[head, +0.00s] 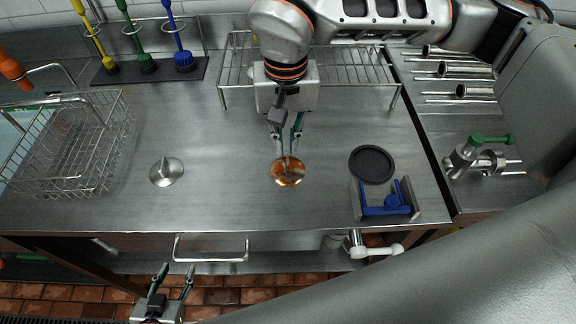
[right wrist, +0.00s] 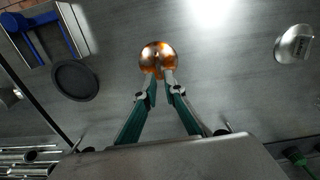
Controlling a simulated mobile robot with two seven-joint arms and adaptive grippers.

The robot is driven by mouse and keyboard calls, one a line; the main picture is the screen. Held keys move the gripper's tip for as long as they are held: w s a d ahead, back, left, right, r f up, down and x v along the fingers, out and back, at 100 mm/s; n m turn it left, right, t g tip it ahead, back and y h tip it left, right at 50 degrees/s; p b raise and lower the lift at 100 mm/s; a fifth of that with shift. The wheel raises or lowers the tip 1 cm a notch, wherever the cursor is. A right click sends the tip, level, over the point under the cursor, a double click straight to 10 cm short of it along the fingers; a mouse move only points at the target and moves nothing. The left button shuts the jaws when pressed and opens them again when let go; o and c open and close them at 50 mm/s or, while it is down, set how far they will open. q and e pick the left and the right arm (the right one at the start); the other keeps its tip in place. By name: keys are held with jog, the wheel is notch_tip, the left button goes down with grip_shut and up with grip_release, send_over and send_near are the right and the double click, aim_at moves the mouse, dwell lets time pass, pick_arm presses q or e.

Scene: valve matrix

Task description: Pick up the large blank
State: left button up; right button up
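An orange-brown round blank (head: 288,172) with an upright stem stands on the steel counter, near the middle. It also shows in the right wrist view (right wrist: 158,53). A silver round blank (head: 166,173) with a stem stands to its left; it is at the upper right of the right wrist view (right wrist: 294,44). Which blank is larger is hard to tell. My right gripper (head: 287,150) points down over the orange-brown blank, its fingertips close on both sides of the stem. Whether they press on it is unclear. My left gripper (head: 174,272) is open and empty, in front of the counter.
A black round disc (head: 372,164) and a grey-and-blue holder (head: 386,202) are to the right. A wire rack (head: 350,68) stands behind and a wire basket (head: 72,150) at the left. Pipe pieces and a green-handled valve (head: 478,157) are at far right. Counter between the blanks is clear.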

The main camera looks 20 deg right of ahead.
aim_at(287, 162)
jog(key=f, duration=0.2)
jog(key=s+f, duration=0.1)
jog(key=f, duration=0.1)
jog(key=shift+p, duration=0.3)
jog(key=shift+f, duration=0.4)
grip_shut()
jog(key=shift+r, duration=0.1)
notch_tip(287, 162, up, 20)
jog(key=shift+a, duration=0.1)
dwell(0.4)
